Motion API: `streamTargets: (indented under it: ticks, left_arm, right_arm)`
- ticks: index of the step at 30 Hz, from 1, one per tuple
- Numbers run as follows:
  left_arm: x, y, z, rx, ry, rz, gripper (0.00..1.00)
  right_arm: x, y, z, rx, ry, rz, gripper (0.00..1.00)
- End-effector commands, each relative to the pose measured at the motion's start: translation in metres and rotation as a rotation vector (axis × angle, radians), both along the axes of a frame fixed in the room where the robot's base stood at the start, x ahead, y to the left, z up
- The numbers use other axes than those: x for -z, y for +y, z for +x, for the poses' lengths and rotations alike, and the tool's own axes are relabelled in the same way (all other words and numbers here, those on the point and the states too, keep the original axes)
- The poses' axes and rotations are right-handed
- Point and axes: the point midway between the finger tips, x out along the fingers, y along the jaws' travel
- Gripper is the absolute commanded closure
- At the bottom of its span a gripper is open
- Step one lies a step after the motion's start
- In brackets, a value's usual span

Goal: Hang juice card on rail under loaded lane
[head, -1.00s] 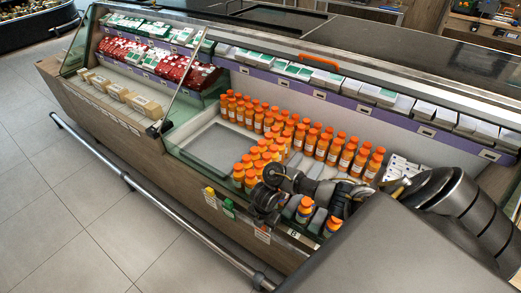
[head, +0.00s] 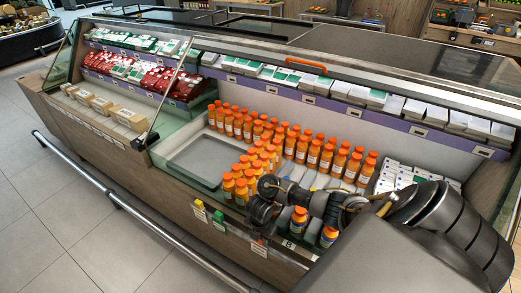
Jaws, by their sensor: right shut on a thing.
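My right gripper (head: 260,230) is over the front edge of the chilled case, pointing down, with its arm coming in from the right. It is shut on a small white juice card (head: 258,248) with an orange-red top, at the front rail (head: 240,233). I cannot tell whether the card touches the rail. Orange juice bottles (head: 255,160) fill lanes behind and left of the gripper. Single bottles stand at the front to its right (head: 298,220), partly hidden by my arm. My left gripper is out of view.
A yellow-topped card (head: 199,209) and a green card (head: 219,221) hang on the rail left of the gripper. A "B" label (head: 289,245) is to its right. An empty grey tray area (head: 200,160) lies left of the bottles. A metal bumper bar (head: 130,208) runs along the floor.

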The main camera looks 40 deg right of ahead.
Motion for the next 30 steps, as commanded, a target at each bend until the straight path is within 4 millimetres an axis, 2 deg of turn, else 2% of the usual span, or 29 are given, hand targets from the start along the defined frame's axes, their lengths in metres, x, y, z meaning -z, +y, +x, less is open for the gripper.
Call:
streamTargets:
  ticks: [12, 13, 18, 26, 30]
  left_arm:
    - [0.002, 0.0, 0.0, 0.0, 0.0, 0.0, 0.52]
    - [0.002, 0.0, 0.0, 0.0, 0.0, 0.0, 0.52]
    - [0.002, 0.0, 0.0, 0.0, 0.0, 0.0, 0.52]
    - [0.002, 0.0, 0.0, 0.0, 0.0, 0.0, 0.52]
    - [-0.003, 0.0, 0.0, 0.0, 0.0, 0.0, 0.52]
  right_arm:
    - [0.003, 0.0, 0.0, 0.0, 0.0, 0.0, 0.92]
    - [0.003, 0.0, 0.0, 0.0, 0.0, 0.0, 0.68]
    - [0.003, 0.0, 0.0, 0.0, 0.0, 0.0, 0.46]
    - [0.003, 0.0, 0.0, 0.0, 0.0, 0.0, 0.44]
    - [-0.008, 0.0, 0.001, -0.002, -0.001, 0.0, 0.44]
